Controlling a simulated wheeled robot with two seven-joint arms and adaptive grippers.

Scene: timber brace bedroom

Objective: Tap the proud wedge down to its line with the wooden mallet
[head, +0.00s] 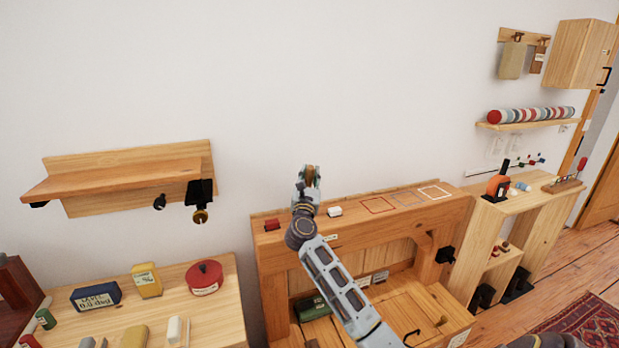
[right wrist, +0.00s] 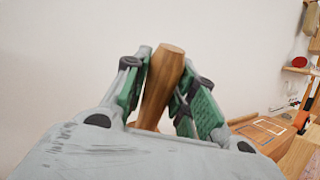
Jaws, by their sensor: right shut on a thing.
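My right gripper (head: 307,178) is raised above the left part of the timber brace's top beam (head: 350,215). In the right wrist view its green fingers (right wrist: 160,95) are closed around a turned wooden handle (right wrist: 165,75), apparently the mallet's, standing nearly upright. The mallet's head cannot be made out. I cannot tell which, if either, is the proud wedge, and no line is legible. My left gripper is out of view.
Red (head: 377,205), grey and white outlined squares mark the beam's right part, which is clear. A dark green object (head: 311,307) lies on the brace's lower deck. A cluttered table (head: 215,325) stands left, below a wall shelf (head: 120,175). An open shelf unit (head: 540,215) stands right.

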